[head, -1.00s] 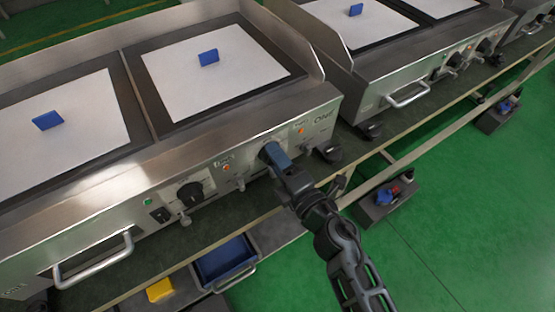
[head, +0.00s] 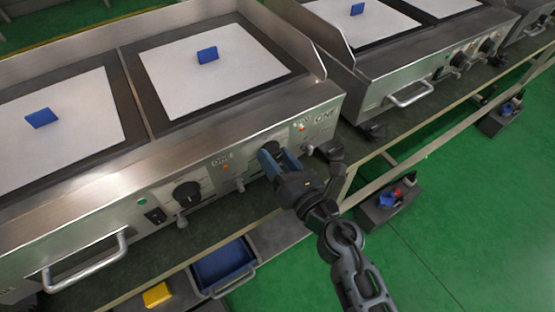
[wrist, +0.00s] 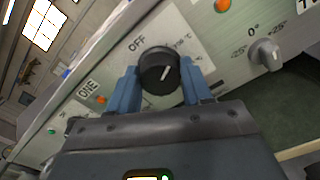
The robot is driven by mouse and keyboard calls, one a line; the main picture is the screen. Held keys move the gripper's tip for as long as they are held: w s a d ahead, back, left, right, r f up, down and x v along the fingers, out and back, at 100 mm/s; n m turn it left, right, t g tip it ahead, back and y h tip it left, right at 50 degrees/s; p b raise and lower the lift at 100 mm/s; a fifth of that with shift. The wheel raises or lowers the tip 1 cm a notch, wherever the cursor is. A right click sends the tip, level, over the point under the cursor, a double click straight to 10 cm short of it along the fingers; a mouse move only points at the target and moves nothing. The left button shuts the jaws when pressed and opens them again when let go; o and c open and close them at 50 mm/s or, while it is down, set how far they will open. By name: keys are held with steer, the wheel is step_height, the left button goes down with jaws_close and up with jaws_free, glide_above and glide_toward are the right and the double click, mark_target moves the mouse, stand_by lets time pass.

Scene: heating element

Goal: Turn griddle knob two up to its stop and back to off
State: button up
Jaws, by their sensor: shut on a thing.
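The black griddle knob two (wrist: 159,68) sits on the steel front panel, between the two blue fingers of my gripper (wrist: 163,88) in the wrist view. The fingers are shut on its sides. A short white line on its face runs from lower left to upper right. The word OFF is printed at its upper left, with temperature marks to its right. In the head view my gripper (head: 279,160) is at the right part of the front panel, one finger either side of the knob, which is mostly hidden there.
Another black knob (head: 187,194) is further left on the griddle panel (head: 212,180), near a black switch (head: 155,215). A small grey trim knob (wrist: 266,55) is right of knob two. An orange lamp (wrist: 222,5) shows above. A blue drawer (head: 222,265) is below.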

steer(key=n+b, duration=0.3)
steer(key=n, duration=0.9)
steer(key=shift+s+a+f+b, duration=0.1)
steer(key=shift+f+b, duration=0.05)
steer(key=shift+b, duration=0.2)
steer(key=shift+n, duration=0.3)
steer(key=o, duration=1)
steer(key=shift+o, duration=0.2)
steer(key=v, duration=0.7)
steer(key=shift+s+d+b, duration=0.25)
steer(key=shift+s+b, duration=0.05)
steer(key=shift+b, duration=0.15)
